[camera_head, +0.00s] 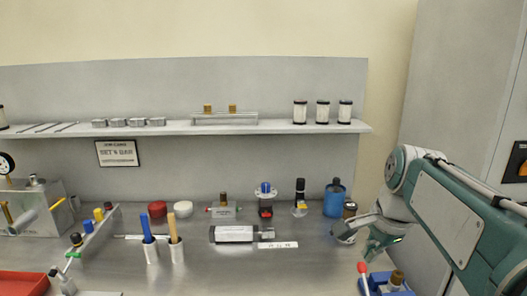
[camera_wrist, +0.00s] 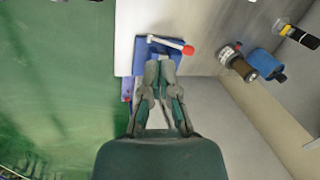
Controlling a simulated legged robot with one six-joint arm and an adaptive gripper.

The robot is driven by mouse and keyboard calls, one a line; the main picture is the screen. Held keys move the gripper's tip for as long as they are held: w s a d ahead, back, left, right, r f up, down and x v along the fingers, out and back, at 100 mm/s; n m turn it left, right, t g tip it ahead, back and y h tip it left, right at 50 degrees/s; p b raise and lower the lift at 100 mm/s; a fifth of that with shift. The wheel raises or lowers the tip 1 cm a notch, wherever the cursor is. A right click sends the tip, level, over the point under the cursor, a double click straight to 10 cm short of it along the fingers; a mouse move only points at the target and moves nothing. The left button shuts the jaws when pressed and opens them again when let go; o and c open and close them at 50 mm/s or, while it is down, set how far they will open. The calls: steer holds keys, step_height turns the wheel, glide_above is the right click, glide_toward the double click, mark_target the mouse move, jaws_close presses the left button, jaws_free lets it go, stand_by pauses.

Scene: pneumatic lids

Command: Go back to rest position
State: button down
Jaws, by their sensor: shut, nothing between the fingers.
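My gripper (camera_head: 372,238) is at the right side of the metal bench in the head view, above its right end. In the wrist view my gripper (camera_wrist: 160,66) is shut and its fingertips meet with nothing between them. Just beyond the fingertips is a blue block-like fixture (camera_wrist: 146,46) with a red-tipped white lever (camera_wrist: 178,45). The same blue fixture (camera_head: 374,283) shows at the bottom right of the head view. I cannot tell how far the fingertips are from it.
A blue bottle (camera_head: 334,199) stands at the back right, close to my arm. Two cups with blue (camera_head: 151,252) and orange (camera_head: 177,252) handles, a grey cylinder (camera_head: 233,234) and a red tray (camera_head: 22,284) are on the bench. A shelf (camera_head: 270,128) runs above. Green floor (camera_wrist: 55,80) lies beside the bench.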

steer(key=s+a+f+n+t, duration=0.1)
steer(key=s+a+f+n, duration=0.1)
steer(key=s+f+n, duration=0.2)
steer(key=s+a+f+n+t+h, duration=0.1)
steer(key=s+f+n, duration=0.3)
steer(key=s+n, duration=0.6)
steer(key=shift+s+a+f+t, duration=0.15)
steer(key=shift+s+a+t, duration=0.25)
steer(key=shift+s+a, duration=0.25)
